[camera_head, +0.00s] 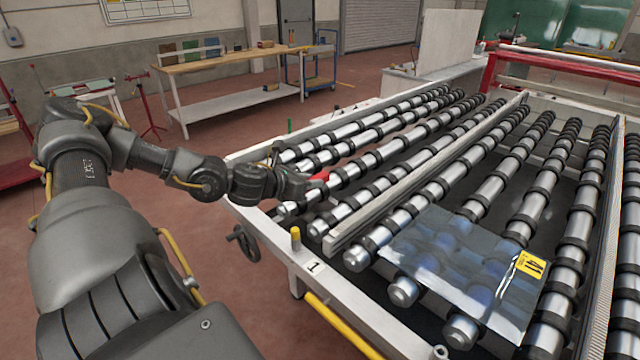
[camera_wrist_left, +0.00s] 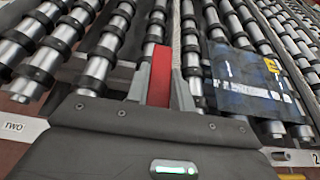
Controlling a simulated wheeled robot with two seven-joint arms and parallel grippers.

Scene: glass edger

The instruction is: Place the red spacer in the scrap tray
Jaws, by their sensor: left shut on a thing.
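The red spacer (camera_head: 320,176) is a small red block. My left gripper (camera_head: 306,182) is shut on it and holds it over the left side of the roller conveyor (camera_head: 258,232). In the left wrist view the red spacer (camera_wrist_left: 159,76) stands out between the two grey fingers of my left gripper (camera_wrist_left: 158,88), with rollers behind it. I cannot make out a scrap tray in either view. My right gripper is not in view.
A glass sheet (camera_head: 463,268) with a yellow label lies on the near rollers; it also shows in the left wrist view (camera_wrist_left: 250,85). A yellow-topped post (camera_head: 295,238) and a handwheel (camera_head: 243,246) are at the conveyor's left edge. A wooden workbench (camera_head: 215,64) stands behind.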

